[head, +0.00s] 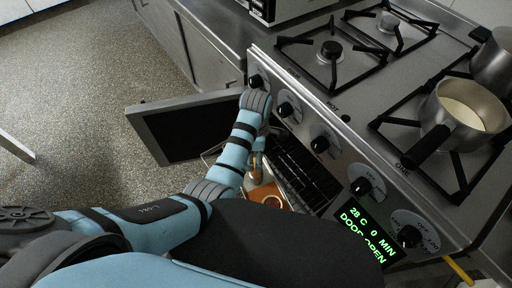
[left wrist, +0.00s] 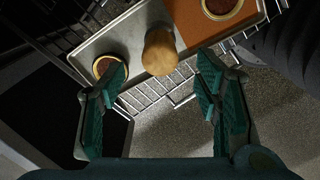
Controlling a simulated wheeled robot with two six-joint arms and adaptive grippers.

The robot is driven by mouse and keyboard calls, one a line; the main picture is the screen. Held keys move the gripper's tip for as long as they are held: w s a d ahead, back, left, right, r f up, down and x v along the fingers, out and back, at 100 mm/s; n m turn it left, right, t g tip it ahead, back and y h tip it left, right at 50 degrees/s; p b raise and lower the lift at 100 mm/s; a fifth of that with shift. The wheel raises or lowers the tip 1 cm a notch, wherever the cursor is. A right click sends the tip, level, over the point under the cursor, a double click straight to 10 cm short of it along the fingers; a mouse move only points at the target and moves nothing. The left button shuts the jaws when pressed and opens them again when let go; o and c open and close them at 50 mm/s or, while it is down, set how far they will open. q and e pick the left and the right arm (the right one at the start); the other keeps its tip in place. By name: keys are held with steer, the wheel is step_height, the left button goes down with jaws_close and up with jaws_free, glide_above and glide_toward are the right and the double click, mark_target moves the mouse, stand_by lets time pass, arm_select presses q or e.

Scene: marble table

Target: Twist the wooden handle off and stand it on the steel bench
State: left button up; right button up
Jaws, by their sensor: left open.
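The wooden handle (left wrist: 160,52) is light brown with a rounded end and points towards the camera in the left wrist view. It stands out at the near edge of a metal tray (left wrist: 110,42); how it is fixed is hidden. My left gripper (left wrist: 161,68) is open, one finger on each side of the handle with gaps between. In the head view my left arm reaches down to the oven front and mostly hides the gripper. A grey worktop (head: 225,22), possibly the steel bench, lies beyond the stove. My right gripper is not in view.
The oven door (head: 190,128) hangs open, with a wire rack (left wrist: 150,95) inside. The tray carries an orange mat (left wrist: 200,22) and round dishes (left wrist: 222,8). The stove (head: 340,105) has knobs along its front, a display reading "DOOR OPEN", and a saucepan (head: 465,105) on top.

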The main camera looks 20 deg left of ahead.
arm_select(q)
step_height(320, 180, down, 8)
steer(key=b, duration=0.2)
steer(key=shift+r+b, duration=0.2)
steer(key=shift+b, duration=0.15)
steer(key=shift+c, duration=0.6)
steer(key=c, duration=1.1)
steer(key=n, duration=1.1)
steer(key=shift+r+n, duration=0.1)
steer(key=shift+n, duration=0.2)
steer(key=o, duration=1)
